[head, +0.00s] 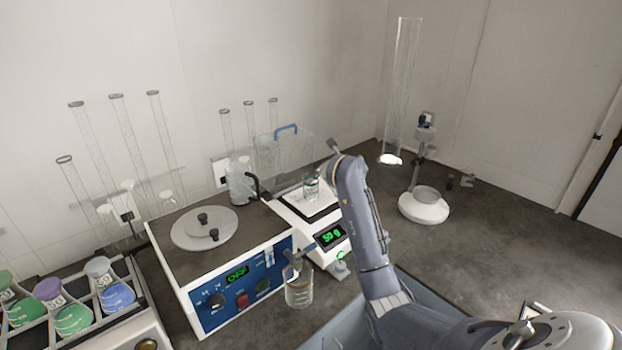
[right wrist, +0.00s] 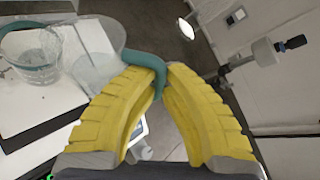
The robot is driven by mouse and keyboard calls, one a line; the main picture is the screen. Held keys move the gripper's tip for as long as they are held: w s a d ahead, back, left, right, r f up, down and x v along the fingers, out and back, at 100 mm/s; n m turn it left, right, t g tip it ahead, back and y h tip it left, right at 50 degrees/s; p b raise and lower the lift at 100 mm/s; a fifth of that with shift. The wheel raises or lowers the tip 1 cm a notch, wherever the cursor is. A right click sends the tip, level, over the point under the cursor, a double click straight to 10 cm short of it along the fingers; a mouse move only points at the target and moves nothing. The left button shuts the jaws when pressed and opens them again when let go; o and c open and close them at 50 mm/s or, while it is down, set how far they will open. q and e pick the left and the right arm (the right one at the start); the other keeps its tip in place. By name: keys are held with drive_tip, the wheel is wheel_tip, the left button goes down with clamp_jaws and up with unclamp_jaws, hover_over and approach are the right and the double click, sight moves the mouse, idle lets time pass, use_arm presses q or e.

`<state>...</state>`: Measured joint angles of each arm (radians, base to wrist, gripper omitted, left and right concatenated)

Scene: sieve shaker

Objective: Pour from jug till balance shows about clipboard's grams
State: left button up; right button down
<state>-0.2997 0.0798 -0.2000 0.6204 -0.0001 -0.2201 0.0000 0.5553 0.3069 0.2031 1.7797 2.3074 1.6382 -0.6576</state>
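The balance (head: 331,237) shows 50 g in green digits. The jug appears tilted; I cannot make out a stream. In the head view the fingers are hidden behind my right arm. My left gripper is not in view.
The sieve shaker (head: 238,290) stands left of the balance. Another glass vessel (head: 299,291) is in front. A flask rack (head: 100,296) is at far left. A tall cylinder (head: 405,85) and stand (head: 424,206) are right of the balance, with bare counter beyond.

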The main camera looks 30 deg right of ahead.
drive_tip(key=r, duration=0.2)
drive_tip(key=w+a+r+n+h, duration=0.1)
drive_tip(key=shift+w+a+r, duration=0.1)
drive_tip(key=shift+r, duration=0.15)
drive_tip(key=shift+w+a+r+g, duration=0.1)
drive_tip(key=shift+a+r+g, duration=0.05)
drive_tip(key=shift+r+g, duration=0.15)
drive_tip(key=shift+w+a+r+n+h, duration=0.1)
drive_tip(key=shift+a+r+n+h, duration=0.05)
drive_tip(key=shift+r+n+h, duration=0.2)
drive_tip(key=shift+w+a, duration=0.1)
idle(0.4)
drive_tip(key=shift+w+a+n+g+h+b, duration=0.25)
drive_tip(key=shift+a+n+g+h+b, duration=0.1)
drive_tip(key=shift+n+b, duration=0.2)
idle(3.8)
